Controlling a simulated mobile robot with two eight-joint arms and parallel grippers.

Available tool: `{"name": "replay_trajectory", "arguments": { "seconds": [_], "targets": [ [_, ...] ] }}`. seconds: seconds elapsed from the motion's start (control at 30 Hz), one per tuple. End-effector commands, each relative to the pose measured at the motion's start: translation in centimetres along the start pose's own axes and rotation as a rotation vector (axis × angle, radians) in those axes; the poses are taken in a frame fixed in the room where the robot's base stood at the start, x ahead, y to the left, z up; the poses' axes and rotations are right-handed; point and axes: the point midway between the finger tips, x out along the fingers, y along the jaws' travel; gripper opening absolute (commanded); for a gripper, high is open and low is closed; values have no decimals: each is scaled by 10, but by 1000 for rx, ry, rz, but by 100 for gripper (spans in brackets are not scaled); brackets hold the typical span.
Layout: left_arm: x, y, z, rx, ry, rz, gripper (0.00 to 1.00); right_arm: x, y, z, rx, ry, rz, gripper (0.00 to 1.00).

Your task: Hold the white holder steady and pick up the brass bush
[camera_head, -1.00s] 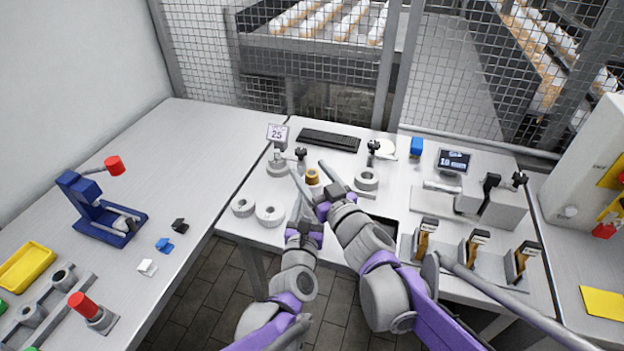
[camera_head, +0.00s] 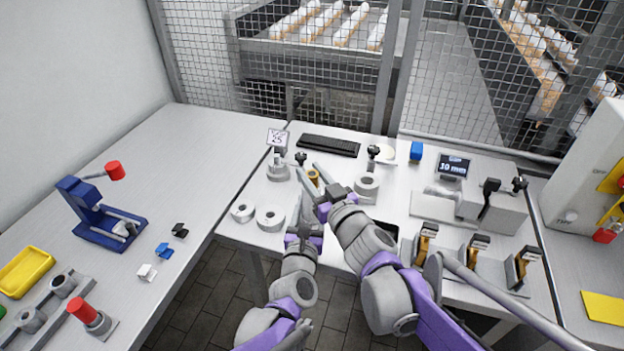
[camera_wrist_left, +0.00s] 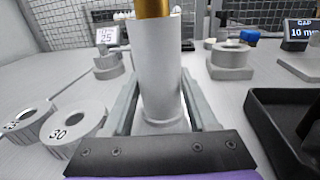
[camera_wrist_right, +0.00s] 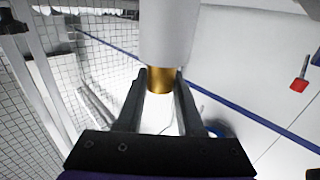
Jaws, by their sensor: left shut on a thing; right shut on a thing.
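The white holder (camera_wrist_left: 158,70) stands upright between the fingers of my left gripper (camera_wrist_left: 160,95), which is shut on it. The brass bush (camera_wrist_left: 152,8) sticks out of the holder's top. In the right wrist view the bush (camera_wrist_right: 160,80) lies between the fingertips of my right gripper (camera_wrist_right: 160,76), which is shut on it, with the holder (camera_wrist_right: 166,30) directly against it. In the head view both grippers meet at the bush (camera_head: 313,178); the right gripper's fingers partly cover it, and the holder is mostly hidden.
Two grey rings (camera_head: 270,217) lie left of the grippers. A ring on a stand (camera_head: 366,186) is close on the right. A sign stand (camera_head: 278,172) and a keyboard (camera_head: 329,146) are behind. A dark tray (camera_wrist_left: 285,125) lies to the right.

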Motion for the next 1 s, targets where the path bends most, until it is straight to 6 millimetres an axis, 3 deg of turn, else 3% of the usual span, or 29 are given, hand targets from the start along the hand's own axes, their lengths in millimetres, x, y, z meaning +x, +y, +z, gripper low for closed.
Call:
{"name": "replay_trajectory", "arguments": {
  "seconds": [0.4, 0.53, 0.8, 0.83, 1.0],
  "targets": [
    [0, 0, 0, 0, 0, 0, 1, 0, 0, -76, 0, 0, -1, 0],
    [0, 0, 0, 0, 0, 0, 1, 0, 0, -86, 0, 0, 0, 0],
    [0, 0, 0, 0, 0, 0, 1, 0, 0, -88, 0, 0, 0, 0],
    [0, 0, 0, 0, 0, 0, 62, 0, 0, -88, 0, 0, 0, 0],
    [0, 0, 0, 0, 0, 0, 92, 0, 0, -88, 0, 0, 0, 0]
  ]
}}
